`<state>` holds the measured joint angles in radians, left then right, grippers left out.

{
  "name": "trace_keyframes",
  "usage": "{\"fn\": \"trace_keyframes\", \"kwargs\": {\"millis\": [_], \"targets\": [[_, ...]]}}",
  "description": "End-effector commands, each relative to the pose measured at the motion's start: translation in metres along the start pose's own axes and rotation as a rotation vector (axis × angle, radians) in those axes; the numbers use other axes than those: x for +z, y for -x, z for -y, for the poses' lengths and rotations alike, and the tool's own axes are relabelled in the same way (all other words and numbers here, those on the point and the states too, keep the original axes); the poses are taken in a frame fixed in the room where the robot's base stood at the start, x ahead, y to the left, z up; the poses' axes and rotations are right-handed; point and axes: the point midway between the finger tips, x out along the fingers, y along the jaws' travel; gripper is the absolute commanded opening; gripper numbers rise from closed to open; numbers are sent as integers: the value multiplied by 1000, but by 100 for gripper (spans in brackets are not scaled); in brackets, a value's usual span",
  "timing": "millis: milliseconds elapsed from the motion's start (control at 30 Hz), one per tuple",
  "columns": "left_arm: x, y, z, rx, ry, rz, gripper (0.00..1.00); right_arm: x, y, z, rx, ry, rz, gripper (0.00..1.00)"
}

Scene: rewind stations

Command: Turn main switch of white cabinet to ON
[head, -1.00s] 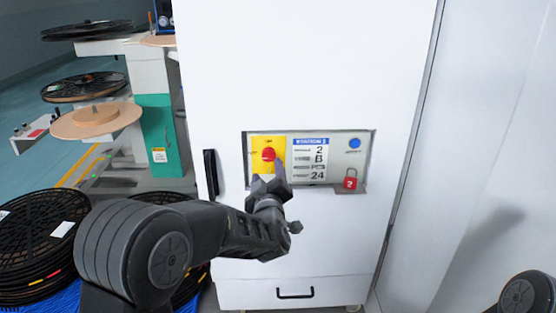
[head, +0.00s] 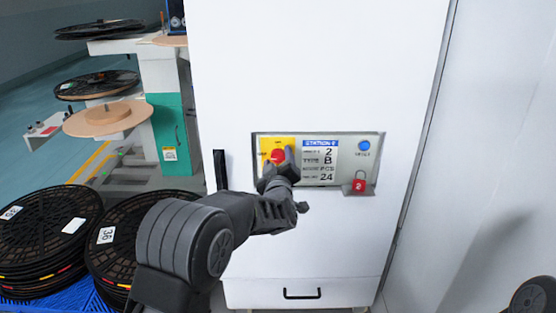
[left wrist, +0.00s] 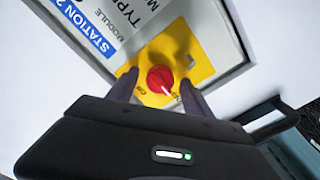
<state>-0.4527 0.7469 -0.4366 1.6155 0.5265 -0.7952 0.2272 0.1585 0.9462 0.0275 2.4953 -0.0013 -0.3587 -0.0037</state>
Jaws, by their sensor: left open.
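The white cabinet (head: 320,70) stands in front of me, with a recessed control panel (head: 362,172) at mid height. The main switch (head: 278,156) is a red knob on a yellow plate (head: 273,143) at the panel's left; it also shows in the left wrist view (left wrist: 160,80). My left gripper (head: 279,170) is at the yellow plate, partly covering the knob in the head view. In the left wrist view its fingers (left wrist: 157,88) are apart, one on each side of the knob. I cannot tell whether they touch it. My right gripper is not in view.
A station label (head: 320,160), a blue reset button (head: 363,145) and a red padlock (head: 359,183) are right of the switch. The cabinet has a black door handle (head: 220,170). Stacked black reels (head: 40,235) and a rewind stand (head: 168,120) are at the left.

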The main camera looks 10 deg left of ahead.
Motion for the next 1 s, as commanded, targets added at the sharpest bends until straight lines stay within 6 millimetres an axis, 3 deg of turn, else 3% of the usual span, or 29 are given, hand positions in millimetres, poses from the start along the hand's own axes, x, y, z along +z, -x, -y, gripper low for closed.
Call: {"fn": "trace_keyframes", "kwargs": {"millis": [167, 900, 1000], "targets": [[0, 0, 0, 0, 0, 0, 59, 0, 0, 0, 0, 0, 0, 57], [0, 0, 0, -1, -1, 0, 0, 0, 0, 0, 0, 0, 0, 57], [0, 0, 0, -1, -1, 0, 0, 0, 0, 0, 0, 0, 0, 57]]}}
